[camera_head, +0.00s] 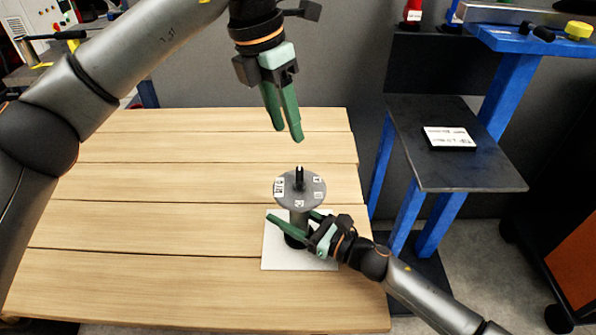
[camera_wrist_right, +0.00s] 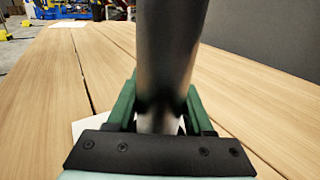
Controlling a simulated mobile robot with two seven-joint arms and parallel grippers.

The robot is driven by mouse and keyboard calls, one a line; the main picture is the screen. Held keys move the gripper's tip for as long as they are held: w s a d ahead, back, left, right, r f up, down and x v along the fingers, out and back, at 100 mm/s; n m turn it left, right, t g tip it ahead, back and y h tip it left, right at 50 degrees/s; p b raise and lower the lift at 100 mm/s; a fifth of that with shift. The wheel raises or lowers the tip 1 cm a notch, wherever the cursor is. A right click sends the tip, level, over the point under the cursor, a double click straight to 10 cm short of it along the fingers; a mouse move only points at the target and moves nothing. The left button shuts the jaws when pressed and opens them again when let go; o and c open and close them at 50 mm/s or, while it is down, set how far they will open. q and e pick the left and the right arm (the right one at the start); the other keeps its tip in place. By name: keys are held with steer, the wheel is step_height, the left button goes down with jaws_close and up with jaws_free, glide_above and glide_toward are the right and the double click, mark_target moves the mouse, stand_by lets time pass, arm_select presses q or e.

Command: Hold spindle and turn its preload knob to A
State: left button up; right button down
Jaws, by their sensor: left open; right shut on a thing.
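The spindle (camera_head: 298,222) is a grey metal post standing upright on a white plate (camera_head: 275,258) on the wooden table. A round grey dial with small white letter labels (camera_head: 288,201) tops it, too small to read surely. The black preload knob (camera_head: 299,178) stands up from the dial's middle. My right gripper (camera_head: 293,216) is shut on the post below the dial. In the right wrist view the post (camera_wrist_right: 165,60) rises between its green fingers (camera_wrist_right: 158,105). My left gripper (camera_head: 288,138) is open and empty, pointing down above and slightly left of the knob, apart from it.
The wooden table (camera_head: 150,210) is clear to the left of the spindle. A blue-legged stand with a dark shelf (camera_head: 410,120) is on the right, with a white labelled block (camera_head: 449,138) on it. A grey wall is behind the table.

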mark_target(300, 173)
arm_select(q)
steer(key=f+n, duration=0.3)
steer(key=d+f+n+y, duration=0.1)
steer(key=f+n, duration=0.2)
steer(key=d+f+n+y, duration=0.1)
steer(key=f+n, duration=0.3)
steer(key=shift+d, duration=0.15)
stand_by(0.5)
jaws_close()
stand_by(0.5)
